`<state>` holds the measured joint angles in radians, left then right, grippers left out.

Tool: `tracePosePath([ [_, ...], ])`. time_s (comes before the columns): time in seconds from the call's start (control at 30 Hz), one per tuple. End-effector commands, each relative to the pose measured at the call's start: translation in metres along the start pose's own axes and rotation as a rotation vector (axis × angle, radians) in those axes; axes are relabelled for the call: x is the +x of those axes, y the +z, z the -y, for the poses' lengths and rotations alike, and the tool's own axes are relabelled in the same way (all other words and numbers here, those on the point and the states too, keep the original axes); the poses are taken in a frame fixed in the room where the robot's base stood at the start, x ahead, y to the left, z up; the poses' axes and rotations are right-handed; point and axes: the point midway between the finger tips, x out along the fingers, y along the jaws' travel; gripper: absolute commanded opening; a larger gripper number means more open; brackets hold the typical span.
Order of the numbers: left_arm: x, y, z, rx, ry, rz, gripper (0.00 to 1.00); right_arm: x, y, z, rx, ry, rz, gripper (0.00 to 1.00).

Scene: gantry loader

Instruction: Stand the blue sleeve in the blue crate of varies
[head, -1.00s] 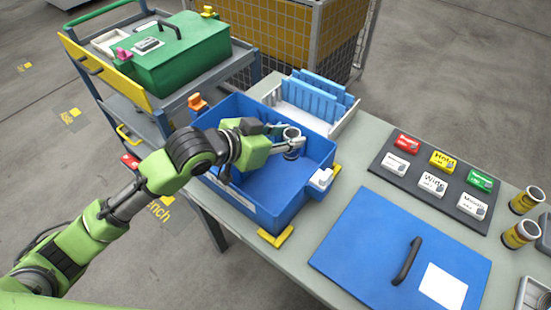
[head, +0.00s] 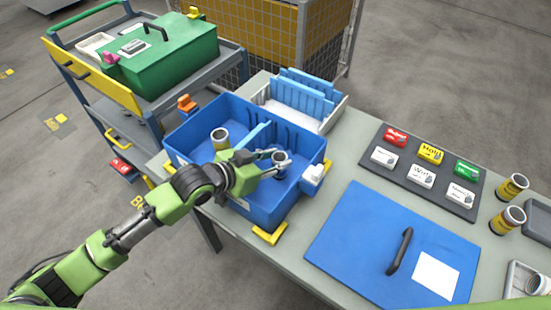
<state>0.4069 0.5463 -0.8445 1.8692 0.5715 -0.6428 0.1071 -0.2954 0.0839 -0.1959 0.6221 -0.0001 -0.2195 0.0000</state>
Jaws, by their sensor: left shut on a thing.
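The open blue crate (head: 268,215) stands on the bench, with a blue divider (head: 258,134) across its inside. My left gripper (head: 277,162) reaches in over its near wall and is shut on a grey-rimmed sleeve (head: 280,158). That sleeve is roughly upright in the compartment right of the divider. Its body looks dark, and I cannot tell its band colour or whether its bottom touches the floor. Another sleeve (head: 220,137), yellow-banded, stands left of the divider. My right gripper is not in view.
A blue lid (head: 350,250) with a black handle lies right of the crate. Behind it is a dark board (head: 400,170) of labelled blocks. Two yellow-banded sleeves (head: 507,219) stand far right. A white rack (head: 325,122) of blue dividers is behind the crate. A cart (head: 150,110) stands left.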

Motion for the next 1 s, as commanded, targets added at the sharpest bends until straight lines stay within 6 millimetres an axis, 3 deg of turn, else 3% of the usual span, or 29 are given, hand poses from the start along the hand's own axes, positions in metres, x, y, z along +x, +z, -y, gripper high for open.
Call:
tracePosePath([
  [0.03, 0.001, 0.001, 0.0, 0.0, 0.0, -0.002, 0.0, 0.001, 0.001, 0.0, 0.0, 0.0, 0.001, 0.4],
  [0.07, 0.001, 0.002, 0.0, 0.0, 0.0, 0.001, 0.36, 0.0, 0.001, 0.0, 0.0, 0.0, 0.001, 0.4],
  [0.1, 0.001, 0.002, 0.0, 0.0, 0.0, 0.002, 0.45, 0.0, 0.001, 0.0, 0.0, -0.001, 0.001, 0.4],
  [0.57, -0.006, 0.0, 0.0, 0.0, 0.0, 0.002, 0.45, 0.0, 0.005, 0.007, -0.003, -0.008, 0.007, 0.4],
  [1.0, -0.091, 0.001, 0.0, 0.003, 0.0, 0.004, 0.45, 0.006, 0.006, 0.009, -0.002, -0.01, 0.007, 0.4],
])
